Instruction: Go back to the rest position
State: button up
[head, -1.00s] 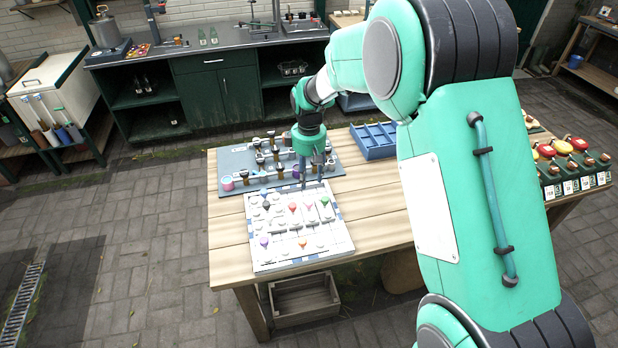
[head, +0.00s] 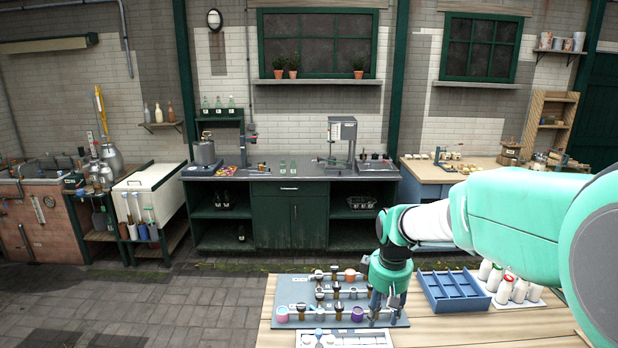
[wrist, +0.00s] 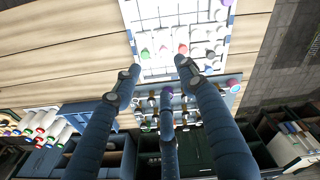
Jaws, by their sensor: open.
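My gripper (head: 385,303) points down above the right end of the grey board (head: 296,281) on the wooden table in the head view. Its fingers stand apart with nothing between them in the wrist view (wrist: 155,85). The board bears several dark-capped bottles and small pink and purple pots (head: 357,313). A white board (wrist: 160,12) with several coloured pieces lies near the fingertips in the wrist view; only its far edge shows in the head view.
A blue divided tray (head: 452,290) sits right of my gripper, with several white bottles (head: 503,289) beyond it. Bare wood (head: 450,330) lies at the front right. A green-fronted counter (head: 289,218) stands behind the table, across a paved floor.

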jog(key=s+d+r+m+t, duration=0.1)
jog(key=s+r+m+t, duration=0.15)
jog(key=s+r, duration=1.05)
jog(key=s+m+t, duration=0.2)
jog(key=s+m, duration=0.2)
jog(key=s, duration=1.4)
jog(key=shift+s+d+b, duration=0.15)
jog(key=shift+d+b, duration=0.15)
jog(key=shift+d, duration=0.05)
